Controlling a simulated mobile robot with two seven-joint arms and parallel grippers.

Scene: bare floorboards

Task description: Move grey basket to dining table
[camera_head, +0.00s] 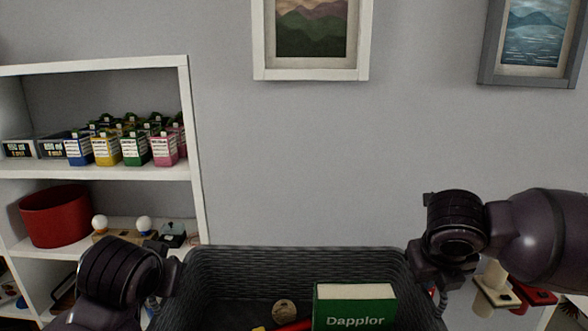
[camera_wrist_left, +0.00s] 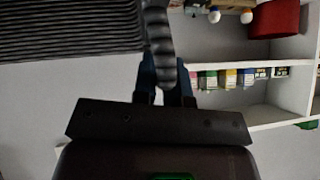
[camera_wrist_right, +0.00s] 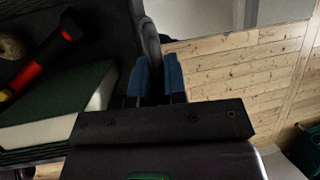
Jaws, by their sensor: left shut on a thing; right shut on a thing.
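The grey basket (camera_head: 290,262) is a dark woven bin at the bottom of the head view, its near part cut off. It holds a green book (camera_head: 354,305) with white lettering, a round tan thing (camera_head: 284,309) and a red and yellow handled thing (camera_head: 292,325). My left gripper (camera_head: 165,262) is at the basket's left side; in the left wrist view its blue fingers (camera_wrist_left: 167,75) are shut on the rim. My right gripper (camera_head: 425,268) is at the right side; in the right wrist view its blue fingers (camera_wrist_right: 158,75) are shut on the rim. The dining table is not in view.
A white shelf (camera_head: 95,172) stands at the left with several colourful cartons (camera_head: 122,145) and a red round container (camera_head: 55,215). A grey wall with two framed pictures is ahead. Small items (camera_head: 495,288) lie at the lower right. Bare floorboards (camera_wrist_right: 240,70) show below on the right.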

